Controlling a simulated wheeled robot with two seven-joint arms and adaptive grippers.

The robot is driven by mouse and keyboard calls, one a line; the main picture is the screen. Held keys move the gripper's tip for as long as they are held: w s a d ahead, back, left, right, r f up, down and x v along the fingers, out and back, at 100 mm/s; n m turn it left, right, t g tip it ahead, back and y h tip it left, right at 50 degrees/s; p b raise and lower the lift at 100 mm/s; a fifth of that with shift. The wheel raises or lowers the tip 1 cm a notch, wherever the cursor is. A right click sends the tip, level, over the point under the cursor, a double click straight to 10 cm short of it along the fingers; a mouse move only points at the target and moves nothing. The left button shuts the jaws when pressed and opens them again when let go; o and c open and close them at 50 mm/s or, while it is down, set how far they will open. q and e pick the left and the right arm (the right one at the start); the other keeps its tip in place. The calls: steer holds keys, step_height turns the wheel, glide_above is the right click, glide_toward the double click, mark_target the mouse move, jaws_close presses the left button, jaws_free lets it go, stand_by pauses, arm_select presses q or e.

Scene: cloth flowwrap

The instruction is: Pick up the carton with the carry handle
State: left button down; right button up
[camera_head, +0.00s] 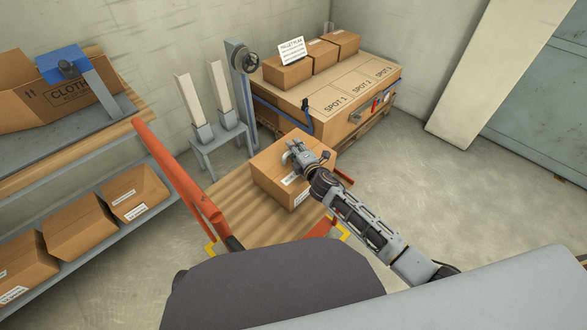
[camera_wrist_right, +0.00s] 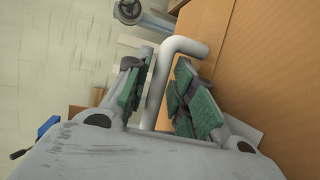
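The carton (camera_head: 272,162) is a brown box with white labels, sitting on the slatted deck of a cart. My right gripper (camera_head: 292,152) is over its top. The right wrist view shows the carton's brown face (camera_wrist_right: 278,65) and a pale bent tube, the carry handle (camera_wrist_right: 185,46). The handle runs between the green-padded fingers of my right gripper (camera_wrist_right: 165,88). The fingers look parted, with narrow gaps beside the handle; firm contact is not visible. My left gripper is not in view.
The cart has a red rail (camera_head: 185,180). Behind it, a large crate (camera_head: 345,92) has marked spots and several small cartons on top. A grey stand (camera_head: 217,140) is beside it. Shelves with open boxes (camera_head: 78,226) are at left. The floor (camera_head: 430,185) at right is clear.

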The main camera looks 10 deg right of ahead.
stand_by(0.4)
jaws_close()
steer(key=shift+r, duration=0.25)
stand_by(0.4)
